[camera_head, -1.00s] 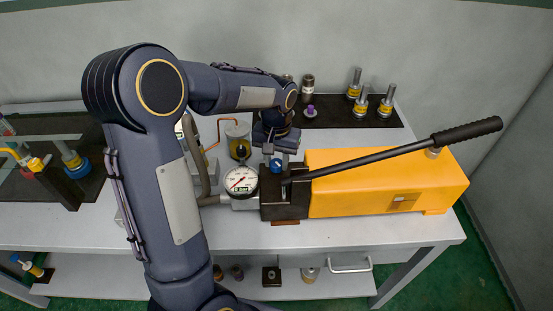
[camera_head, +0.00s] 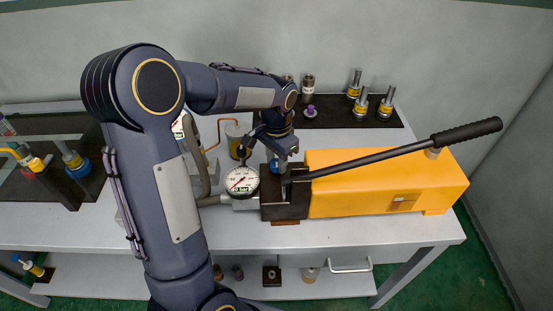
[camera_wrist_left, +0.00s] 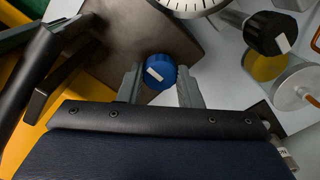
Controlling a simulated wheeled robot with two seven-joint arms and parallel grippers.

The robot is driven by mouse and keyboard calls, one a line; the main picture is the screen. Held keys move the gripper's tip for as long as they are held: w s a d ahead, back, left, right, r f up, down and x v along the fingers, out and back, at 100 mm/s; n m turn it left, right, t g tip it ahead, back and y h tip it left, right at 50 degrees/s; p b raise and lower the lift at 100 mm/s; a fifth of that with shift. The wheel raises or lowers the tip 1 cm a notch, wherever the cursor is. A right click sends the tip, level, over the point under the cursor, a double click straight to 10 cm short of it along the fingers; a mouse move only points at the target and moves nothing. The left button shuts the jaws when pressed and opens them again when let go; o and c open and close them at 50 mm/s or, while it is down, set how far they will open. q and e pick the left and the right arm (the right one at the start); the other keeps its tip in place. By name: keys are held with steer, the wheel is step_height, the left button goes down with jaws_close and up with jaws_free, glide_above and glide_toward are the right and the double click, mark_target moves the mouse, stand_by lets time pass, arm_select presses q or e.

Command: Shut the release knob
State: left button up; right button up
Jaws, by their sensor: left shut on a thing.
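The release knob (camera_wrist_left: 160,72) is a round blue knob with a white bar mark, seen from above in the left wrist view. My left gripper (camera_wrist_left: 161,84) has one finger on each side of it and is shut on it. In the head view the left gripper (camera_head: 279,163) points down at the dark pump block, and the blue knob (camera_head: 275,166) shows only in part beside its fingers. The knob's stem is hidden. The yellow hand pump (camera_head: 370,190) has a long black lever (camera_head: 400,157) slanting up to the right. My right gripper is not in view.
A round pressure gauge (camera_head: 241,181) stands just left of the dark pump block (camera_head: 286,205). A black knob (camera_wrist_left: 268,33) is close by in the wrist view. Several metal fittings stand on a black mat (camera_head: 335,113) behind. The bench front (camera_head: 350,232) is clear.

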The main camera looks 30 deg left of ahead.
mark_target(276, 163)
arm_select(q)
steer(key=shift+r, duration=0.1)
steer(key=o, duration=1)
step_height(276, 163, up, 8)
steer(key=shift+f, duration=0.1)
stand_by(0.4)
steer(key=s+d+n+t+h, duration=0.1)
steer(key=s+d+n+t, duration=0.1)
steer(key=s, duration=0.5)
steer(key=s+d+n+t+h, duration=0.1)
steer(key=s+d, duration=0.2)
steer(key=s, duration=0.4)
steer(key=s+d+f+n+t+h, duration=0.1)
steer(key=s+d+n+t, duration=0.1)
steer(key=s, duration=0.6)
steer(key=shift+d+n+t+h, duration=0.15)
steer(key=shift+n+t+h, duration=0.15)
steer(key=shift+h, duration=0.1)
